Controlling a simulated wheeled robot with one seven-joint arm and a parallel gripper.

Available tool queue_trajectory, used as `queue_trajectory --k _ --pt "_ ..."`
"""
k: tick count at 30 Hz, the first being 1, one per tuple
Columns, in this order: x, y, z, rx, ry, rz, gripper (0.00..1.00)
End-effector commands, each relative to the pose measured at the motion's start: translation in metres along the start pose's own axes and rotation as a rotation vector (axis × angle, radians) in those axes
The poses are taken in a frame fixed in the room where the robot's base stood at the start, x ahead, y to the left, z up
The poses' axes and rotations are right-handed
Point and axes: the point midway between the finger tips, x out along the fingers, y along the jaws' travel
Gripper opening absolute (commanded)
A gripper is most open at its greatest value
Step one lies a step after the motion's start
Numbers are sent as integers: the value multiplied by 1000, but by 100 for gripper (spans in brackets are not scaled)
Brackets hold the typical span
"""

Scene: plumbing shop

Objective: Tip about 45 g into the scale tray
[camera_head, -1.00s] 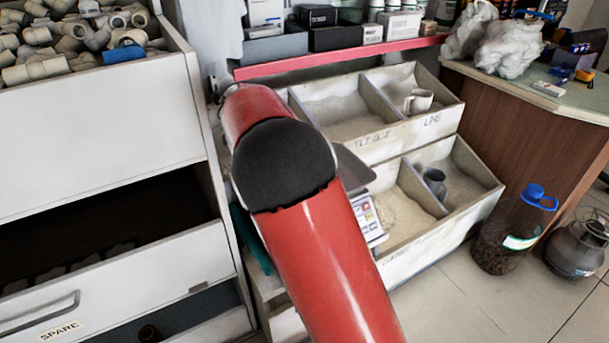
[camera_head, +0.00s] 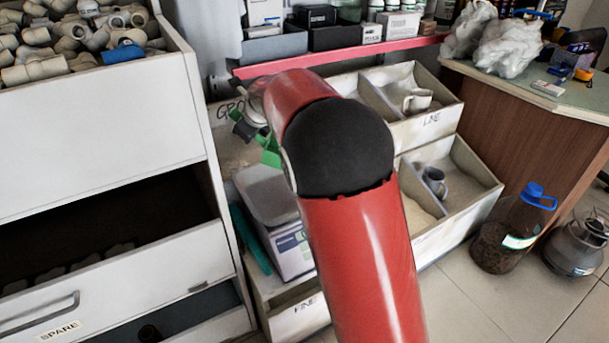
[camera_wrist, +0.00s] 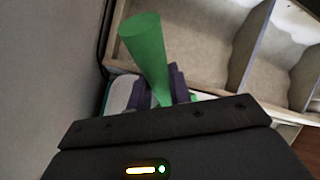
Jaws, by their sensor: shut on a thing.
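My gripper (camera_wrist: 159,84) is shut on a green tapered thing (camera_wrist: 145,45), wide at its far end, seen between two dark fingers in the wrist view. Its inside and any contents cannot be seen. In the head view the green thing (camera_head: 271,151) shows just left of my red arm, near the far end of the scale. The scale (camera_head: 294,252) has a grey metal tray (camera_head: 264,188) on top, partly hidden by my arm. The tray looks bare where it shows. The reading is too small to tell. In the wrist view a pale surface with a green edge lies below the fingers.
Divided bins with pale powder stand behind and right of the scale; one is marked LIME (camera_head: 435,118). A white mug (camera_head: 418,100) and a grey mug (camera_head: 435,180) sit in bins. A white drawer cabinet (camera_head: 100,120) stands close on the left. A large bottle (camera_head: 505,235) is on the floor.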

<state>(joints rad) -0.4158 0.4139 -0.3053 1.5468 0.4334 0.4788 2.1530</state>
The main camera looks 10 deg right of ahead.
Motion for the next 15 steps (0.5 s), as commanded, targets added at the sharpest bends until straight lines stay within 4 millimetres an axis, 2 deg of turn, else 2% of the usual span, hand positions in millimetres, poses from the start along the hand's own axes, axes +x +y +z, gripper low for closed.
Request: queue_trajectory --k 15 --pt "-4 -3 0 14 -22 4 0"
